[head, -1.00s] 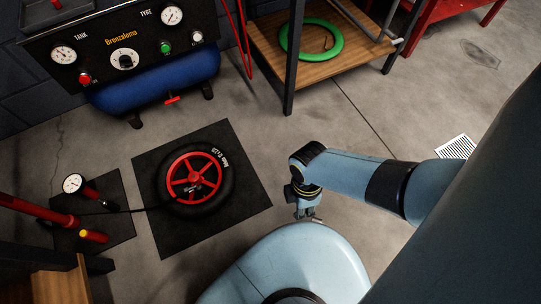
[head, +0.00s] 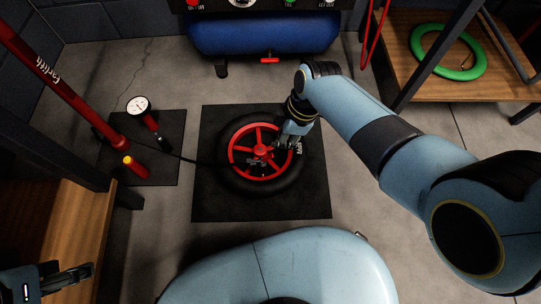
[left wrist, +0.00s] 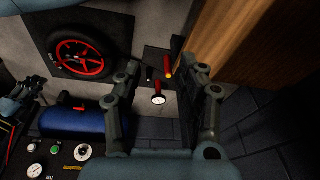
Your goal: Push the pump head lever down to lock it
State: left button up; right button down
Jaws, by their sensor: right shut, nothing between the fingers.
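The wheel, a black tyre with a red spoked rim (head: 238,133), lies flat on a black mat (head: 212,205); it also shows in the left wrist view (left wrist: 62,48). The pump head (head: 256,162) is a small dark piece by the hub, at the end of the black hose; its lever is too small to make out. My right gripper (head: 287,147) is shut and empty, over the right part of the rim, right of the pump head. I cannot tell whether it touches the wheel. My left gripper (head: 85,272) is open and empty at the lower left, its fingers wide apart in the left wrist view (left wrist: 165,90).
A wooden bench (head: 50,240) stands near my left gripper. A blue compressor tank (head: 265,35) is behind the wheel. Floor right of the mat is clear.

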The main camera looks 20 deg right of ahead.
pick_arm(q)
jog(key=w+d+f+t+b, duration=0.1)
jog(key=w+f+t+b, duration=0.2)
jog(key=f+t+b, duration=0.2)
jog(key=shift+f+t+h+b, duration=0.3)
jog(key=shift+f+t+b, duration=0.1)
jog(key=shift+t+b, duration=0.7)
jog(key=shift+w, duration=0.1)
